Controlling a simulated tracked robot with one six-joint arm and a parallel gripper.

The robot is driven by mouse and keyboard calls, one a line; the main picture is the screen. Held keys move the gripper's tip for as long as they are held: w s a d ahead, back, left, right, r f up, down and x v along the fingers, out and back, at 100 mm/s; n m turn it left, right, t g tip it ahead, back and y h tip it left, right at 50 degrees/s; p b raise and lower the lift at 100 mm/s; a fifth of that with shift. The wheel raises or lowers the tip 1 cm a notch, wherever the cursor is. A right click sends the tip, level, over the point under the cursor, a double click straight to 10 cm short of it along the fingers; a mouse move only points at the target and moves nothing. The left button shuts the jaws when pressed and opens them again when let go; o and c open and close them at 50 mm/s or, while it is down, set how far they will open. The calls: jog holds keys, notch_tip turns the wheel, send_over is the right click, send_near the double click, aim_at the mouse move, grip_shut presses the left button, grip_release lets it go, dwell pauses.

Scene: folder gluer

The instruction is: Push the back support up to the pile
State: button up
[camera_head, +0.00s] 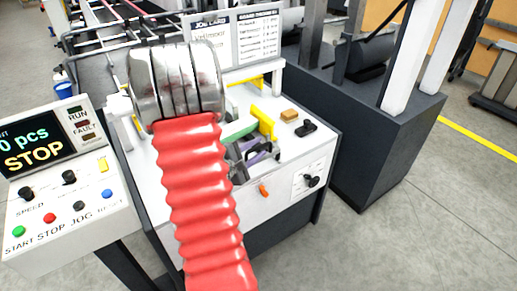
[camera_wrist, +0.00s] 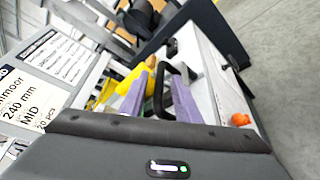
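My gripper (camera_wrist: 164,80) has two purple fingers, set apart from each other. A black loop handle (camera_wrist: 163,68) shows at the fingertips, with one leg between the fingers; I cannot tell whether they touch it. This handle may belong to the back support, but its base is hidden. In the head view my gripper (camera_head: 259,151) is low over the white machine table, partly hidden by my red arm sleeve. A green-and-white piece (camera_head: 238,129) lies just beyond it, beside a yellow guide (camera_head: 263,121). I cannot tell whether that piece is the pile.
An orange knob (camera_head: 263,190) and black knob (camera_head: 312,181) are on the table's front panel. A black handle (camera_head: 306,128) and tan block (camera_head: 289,115) sit at right on the table. A control panel (camera_head: 62,165) reading STOP stands left. Job sheets (camera_head: 235,38) stand behind.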

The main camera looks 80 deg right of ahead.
jog(key=shift+s+d+f, duration=0.15)
jog(key=shift+s+d, duration=0.1)
jog(key=shift+d, duration=0.4)
grip_shut()
